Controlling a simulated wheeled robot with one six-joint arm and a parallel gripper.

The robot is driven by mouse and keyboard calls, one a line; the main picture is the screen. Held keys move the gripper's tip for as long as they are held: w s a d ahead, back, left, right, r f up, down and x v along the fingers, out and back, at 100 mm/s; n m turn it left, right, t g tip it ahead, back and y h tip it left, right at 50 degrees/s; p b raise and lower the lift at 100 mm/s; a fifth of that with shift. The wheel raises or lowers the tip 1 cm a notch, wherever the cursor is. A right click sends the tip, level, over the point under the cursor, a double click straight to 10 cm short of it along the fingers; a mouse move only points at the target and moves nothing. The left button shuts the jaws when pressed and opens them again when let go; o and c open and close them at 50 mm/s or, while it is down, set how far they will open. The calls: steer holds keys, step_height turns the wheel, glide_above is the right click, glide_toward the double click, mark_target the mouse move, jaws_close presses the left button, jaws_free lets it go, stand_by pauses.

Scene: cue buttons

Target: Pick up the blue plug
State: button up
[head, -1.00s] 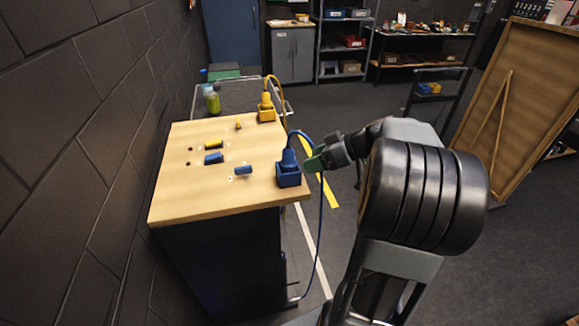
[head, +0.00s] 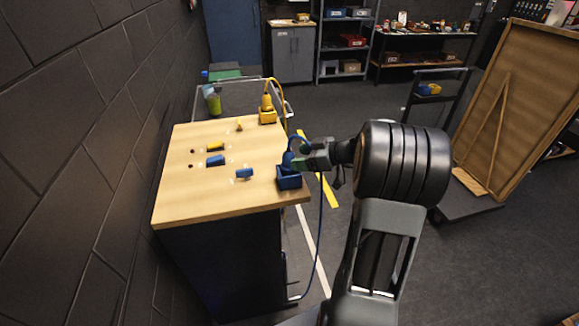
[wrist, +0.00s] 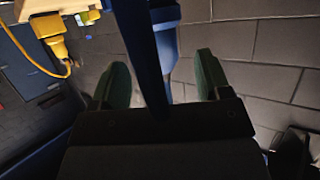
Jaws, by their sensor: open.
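The blue plug (head: 288,158) stands upright in a blue holder (head: 289,180) at the table's right edge in the head view. Its blue cable loops up and then hangs down past the table side. My gripper (head: 301,160) is at the plug from the right; its fingers partly hide the plug. In the wrist view, the green-padded fingers of my gripper (wrist: 160,85) are apart, with the blue plug (wrist: 165,45) and a dark blue cable between them. I cannot tell whether either finger touches the plug.
A yellow plug (head: 266,103) stands in a yellow holder (head: 267,117) farther back on the wooden table (head: 205,200). Blue and yellow blocks lie on the tabletop. A grey cart (head: 240,98) with a green bottle (head: 214,101) is behind. A dark brick wall is at left.

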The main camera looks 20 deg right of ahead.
mark_target(289, 167)
steer(key=shift+p+x, duration=0.95)
steer(key=shift+x, duration=1.4)
steer(key=shift+s+f, duration=0.1)
jaws_close()
